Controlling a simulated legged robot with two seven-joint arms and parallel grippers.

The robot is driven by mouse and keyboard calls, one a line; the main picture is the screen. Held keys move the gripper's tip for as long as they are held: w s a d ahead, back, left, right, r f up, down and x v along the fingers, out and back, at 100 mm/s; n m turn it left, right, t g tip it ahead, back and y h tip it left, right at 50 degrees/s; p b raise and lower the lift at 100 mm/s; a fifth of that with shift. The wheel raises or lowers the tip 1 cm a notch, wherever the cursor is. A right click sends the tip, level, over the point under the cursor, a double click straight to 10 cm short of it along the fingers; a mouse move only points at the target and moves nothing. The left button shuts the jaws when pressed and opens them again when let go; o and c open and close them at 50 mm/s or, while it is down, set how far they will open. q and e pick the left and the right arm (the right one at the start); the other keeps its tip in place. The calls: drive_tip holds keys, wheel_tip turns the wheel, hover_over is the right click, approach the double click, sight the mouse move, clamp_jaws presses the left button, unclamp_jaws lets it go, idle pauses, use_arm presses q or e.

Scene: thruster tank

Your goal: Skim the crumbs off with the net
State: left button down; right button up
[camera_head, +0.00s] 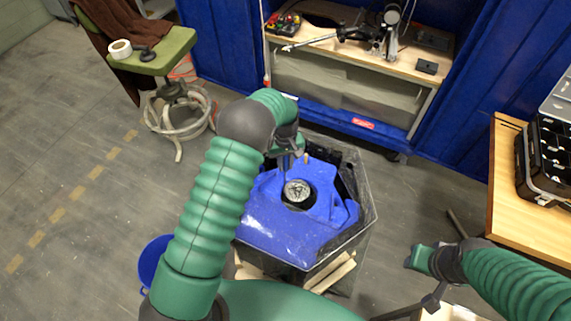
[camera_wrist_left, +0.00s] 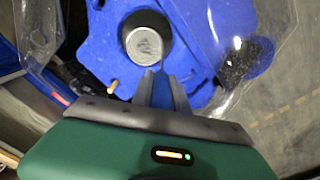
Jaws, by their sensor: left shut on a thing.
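The clear-walled tank (camera_head: 366,222) holds a blue thruster body (camera_head: 275,222) with a round dark-rimmed, grey-centred part (camera_head: 298,193), also seen in the left wrist view (camera_wrist_left: 146,42). Dark crumbs (camera_wrist_left: 240,62) lie at the right side of the tank in the left wrist view. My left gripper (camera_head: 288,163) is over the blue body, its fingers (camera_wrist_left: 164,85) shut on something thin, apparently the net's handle. A tan stick end (camera_wrist_left: 112,86) shows beside the fingers. The net's mesh is not clearly distinguishable.
A workbench (camera_head: 405,62) with tools stands behind the tank, against blue walls. A wooden table (camera_head: 515,215) with a black case (camera_head: 550,160) is at right. A green chair (camera_head: 165,52) stands at back left. A blue bucket (camera_head: 152,262) is left of the tank.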

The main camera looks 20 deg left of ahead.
use_arm(q)
drive_tip(key=shift+r+p, duration=3.85)
drive_tip(key=shift+r, duration=1.65)
drive_tip(key=shift+f, duration=0.1)
